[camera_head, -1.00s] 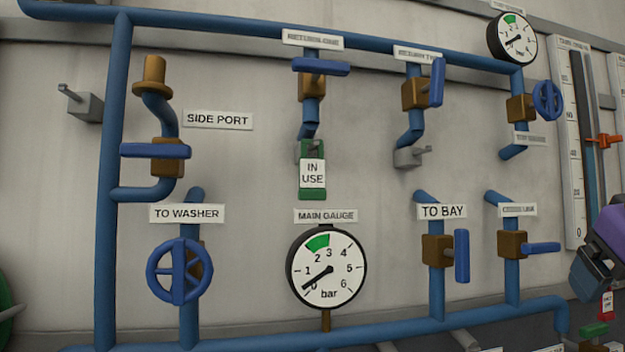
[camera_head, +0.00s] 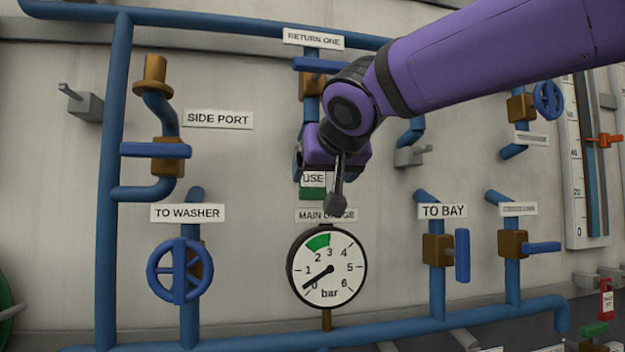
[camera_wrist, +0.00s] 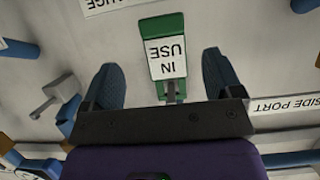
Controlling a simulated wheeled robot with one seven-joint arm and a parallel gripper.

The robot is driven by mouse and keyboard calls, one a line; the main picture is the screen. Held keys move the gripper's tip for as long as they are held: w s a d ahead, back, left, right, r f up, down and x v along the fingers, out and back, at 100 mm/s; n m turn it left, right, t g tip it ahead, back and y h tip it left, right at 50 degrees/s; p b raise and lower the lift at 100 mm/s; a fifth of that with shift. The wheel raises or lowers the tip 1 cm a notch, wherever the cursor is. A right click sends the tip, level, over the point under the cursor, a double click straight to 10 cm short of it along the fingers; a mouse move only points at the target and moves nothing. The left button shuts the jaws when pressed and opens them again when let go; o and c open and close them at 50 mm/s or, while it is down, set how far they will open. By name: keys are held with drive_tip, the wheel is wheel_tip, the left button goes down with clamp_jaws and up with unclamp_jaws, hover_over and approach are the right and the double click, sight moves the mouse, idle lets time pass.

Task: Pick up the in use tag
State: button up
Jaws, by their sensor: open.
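The in use tag (camera_head: 313,180) is green with a white label, and it hangs on the wall below the return one valve. In the head view my arm covers most of it, leaving the word USE and its green lower end showing. In the wrist view the tag (camera_wrist: 166,58) appears upside down, between and beyond the two fingers. My gripper (camera_wrist: 163,80) is open, with one blue-grey finger on each side of the tag and a visible gap to each. A grey peg shows at the tag's near end. I cannot tell how far the fingertips are from the wall.
The main gauge (camera_head: 327,267) is just below the tag. The return one valve (camera_head: 312,85) is above it, partly hidden by my arm. Blue pipes (camera_head: 118,200) and the side port valve (camera_head: 167,151) stand to the left. A grey hook (camera_head: 410,155) is to the right.

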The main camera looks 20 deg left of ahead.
sight(313, 184)
drive_tip(key=shift+x, duration=3.55)
drive_tip(key=shift+s+a, duration=0.2)
drive_tip(key=c, duration=1)
drive_tip(key=shift+r, duration=0.3)
